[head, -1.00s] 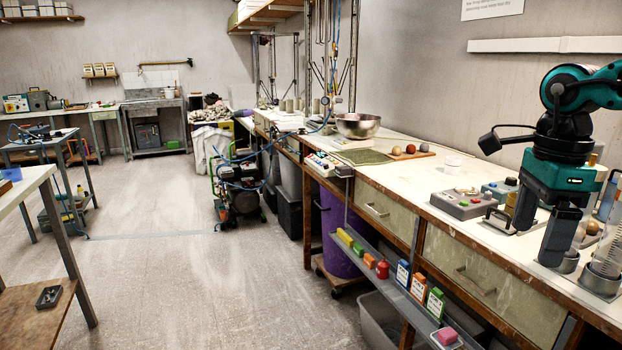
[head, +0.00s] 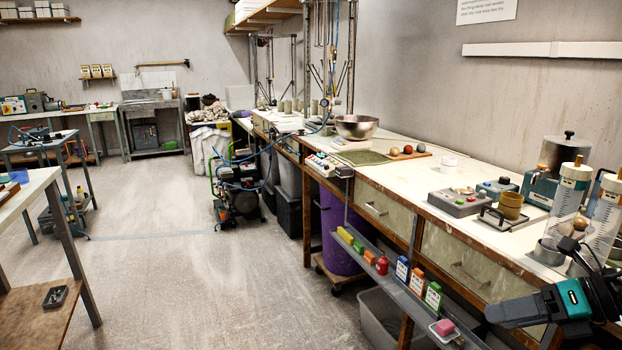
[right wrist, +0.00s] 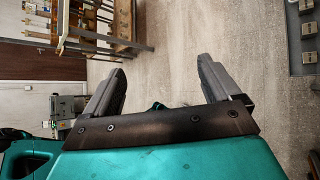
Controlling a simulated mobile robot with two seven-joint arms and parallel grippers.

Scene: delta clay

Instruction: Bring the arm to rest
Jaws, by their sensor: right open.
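My right gripper (head: 515,312) is at the lower right of the head view, in front of the workbench's front edge and level with its drawers. Its dark fingers point left. In the right wrist view the two fingers (right wrist: 160,85) stand wide apart with nothing between them, and the floor shows beyond. My left gripper is in neither view.
The long workbench (head: 470,232) runs along the right wall. It carries a grey control box (head: 460,202), a brown cup (head: 510,205) and clear cylinders (head: 605,215). A shelf rail (head: 388,280) with small coloured boxes runs along its front. The floor (head: 180,270) on the left is open.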

